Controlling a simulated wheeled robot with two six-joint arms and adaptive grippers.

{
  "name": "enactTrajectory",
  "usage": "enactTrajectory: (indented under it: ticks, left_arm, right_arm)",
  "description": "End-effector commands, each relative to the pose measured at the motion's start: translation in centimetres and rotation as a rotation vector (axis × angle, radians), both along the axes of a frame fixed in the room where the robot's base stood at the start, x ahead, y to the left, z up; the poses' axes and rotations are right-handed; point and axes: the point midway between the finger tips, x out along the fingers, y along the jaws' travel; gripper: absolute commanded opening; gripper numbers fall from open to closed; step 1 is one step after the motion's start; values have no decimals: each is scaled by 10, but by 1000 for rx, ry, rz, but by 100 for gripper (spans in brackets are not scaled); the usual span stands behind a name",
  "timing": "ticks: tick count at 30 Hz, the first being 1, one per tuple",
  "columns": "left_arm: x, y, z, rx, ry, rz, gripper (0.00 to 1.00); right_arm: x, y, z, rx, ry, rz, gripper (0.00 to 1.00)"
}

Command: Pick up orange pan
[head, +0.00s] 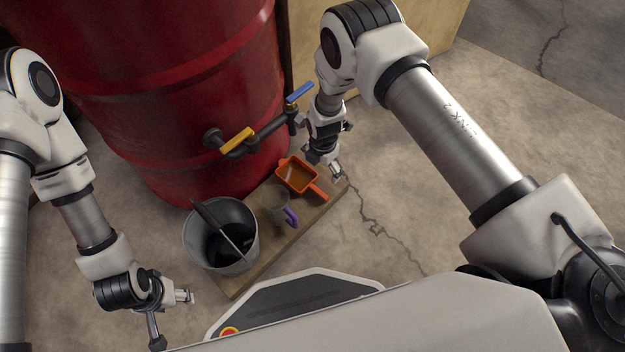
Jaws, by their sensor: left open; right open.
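The orange pan (297,175), a small square scoop with a short handle, lies on the wooden board (234,284) by the red drum. Its handle points to the lower right, toward the board's right edge. My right gripper (337,170) is open, just above and to the right of the pan, close to the handle but apart from it as far as I can see. My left gripper (176,318) is open and empty, low over the floor to the left of the board.
A grey bucket (193,243) with a dark stick in it stands on the board. A grey cup with a purple handle (291,216) sits between bucket and pan. The red drum (170,90) has a pipe with yellow (237,139) and blue (299,93) valve handles above the board.

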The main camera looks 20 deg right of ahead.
Motion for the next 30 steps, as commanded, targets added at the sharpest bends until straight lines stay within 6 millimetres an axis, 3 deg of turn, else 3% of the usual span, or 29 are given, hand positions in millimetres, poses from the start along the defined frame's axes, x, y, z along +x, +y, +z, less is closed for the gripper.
enactTrajectory:
  ticks: [1,3,15,23,30]
  left_arm:
    - [-1,0,-37,0,1,0,58]
    - [-1,0,-50,0,2,1,58]
    - [0,0,-81,0,0,1,58]
    - [1,1,-120,1,-4,8,58]
    - [2,1,-117,1,-6,9,58]
  right_arm:
    - [-1,4,-38,-1,1,9,100]
    - [-5,7,-54,-2,6,16,100]
    - [-7,8,-96,-2,11,16,100]
    - [-7,8,-139,-2,12,15,100]
    - [-6,8,-138,-2,11,14,100]
